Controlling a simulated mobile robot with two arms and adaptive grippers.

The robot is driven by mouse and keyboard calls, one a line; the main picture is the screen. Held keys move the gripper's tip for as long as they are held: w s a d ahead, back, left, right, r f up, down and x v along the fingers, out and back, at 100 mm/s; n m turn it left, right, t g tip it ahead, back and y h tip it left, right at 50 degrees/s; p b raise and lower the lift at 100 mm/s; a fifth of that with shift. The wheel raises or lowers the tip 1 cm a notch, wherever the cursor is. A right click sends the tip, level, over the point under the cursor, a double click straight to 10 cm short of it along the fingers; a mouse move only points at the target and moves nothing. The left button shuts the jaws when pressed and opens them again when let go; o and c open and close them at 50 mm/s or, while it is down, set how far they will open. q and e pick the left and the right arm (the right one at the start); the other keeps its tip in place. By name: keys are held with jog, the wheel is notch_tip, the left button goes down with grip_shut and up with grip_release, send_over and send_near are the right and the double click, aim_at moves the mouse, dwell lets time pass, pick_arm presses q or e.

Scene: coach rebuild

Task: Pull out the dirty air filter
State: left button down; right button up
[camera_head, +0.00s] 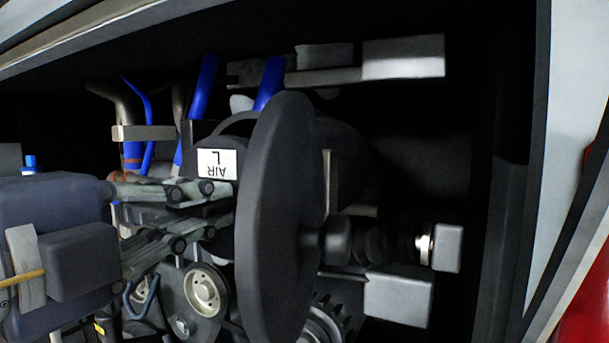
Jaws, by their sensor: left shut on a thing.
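My left gripper (217,211) reaches in from the left, with its grey fingers at the front of a dark rounded housing labelled "AIR L" (216,164). It is shut on a dark piece just below the label, which looks like the dirty air filter. The fingers hide most of that piece, and I cannot tell how far it sits inside the housing. My right gripper is not in view.
A large dark disc (275,220) stands close to the right of the fingers. Blue pipes (201,88) rise behind the housing. A pulley (206,290) and a toothed wheel (332,318) lie below. The bay's frame (541,150) bounds the right side.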

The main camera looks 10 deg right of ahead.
pick_arm(q)
jog(key=shift+p+v, duration=0.3)
jog(key=shift+v, duration=1.2)
jog(key=shift+b+v, duration=0.6)
jog(key=shift+v, duration=0.55)
jog(key=b+v, duration=0.1)
jog(key=v, duration=0.5)
jog(key=shift+b, duration=0.35)
jog(key=shift+a, duration=0.1)
